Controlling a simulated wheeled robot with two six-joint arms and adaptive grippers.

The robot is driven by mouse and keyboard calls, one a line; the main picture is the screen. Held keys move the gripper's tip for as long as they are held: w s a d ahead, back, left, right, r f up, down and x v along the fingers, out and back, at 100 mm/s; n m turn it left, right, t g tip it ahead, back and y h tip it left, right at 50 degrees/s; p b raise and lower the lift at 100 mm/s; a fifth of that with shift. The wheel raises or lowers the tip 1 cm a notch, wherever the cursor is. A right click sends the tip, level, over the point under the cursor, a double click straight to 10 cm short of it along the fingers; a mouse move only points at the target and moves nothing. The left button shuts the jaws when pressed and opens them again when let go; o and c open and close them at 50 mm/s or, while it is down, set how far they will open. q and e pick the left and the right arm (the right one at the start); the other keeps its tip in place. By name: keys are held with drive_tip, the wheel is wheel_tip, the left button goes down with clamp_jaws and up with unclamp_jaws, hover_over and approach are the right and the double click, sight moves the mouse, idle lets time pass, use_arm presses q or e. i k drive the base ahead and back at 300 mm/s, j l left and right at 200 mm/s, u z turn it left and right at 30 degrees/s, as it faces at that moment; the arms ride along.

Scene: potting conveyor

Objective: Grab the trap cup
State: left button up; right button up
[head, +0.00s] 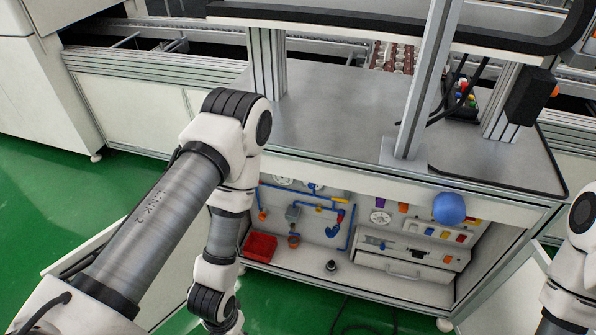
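Inside the open cabinet, blue pipework (319,199) with orange and grey fittings is mounted on the back panel. A small cup-like fitting (293,240) hangs at the lower left of the pipes, below a grey body (293,213); it may be the trap cup, but it is too small to be sure. A small dark round piece (331,266) stands on the cabinet floor. My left arm reaches down in front of the cabinet's left side, and its gripper is below the picture edge. My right arm shows at the right edge without its gripper.
A red bin (260,246) sits at the left of the cabinet floor. A blue ball (449,208) appears in front of the right panel, above a drawer box (404,269). The grey worktop (330,110) is mostly clear; a metal post (424,90) rises from it.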

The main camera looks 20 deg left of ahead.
sight(293, 241)
drive_tip(key=u, duration=0.75)
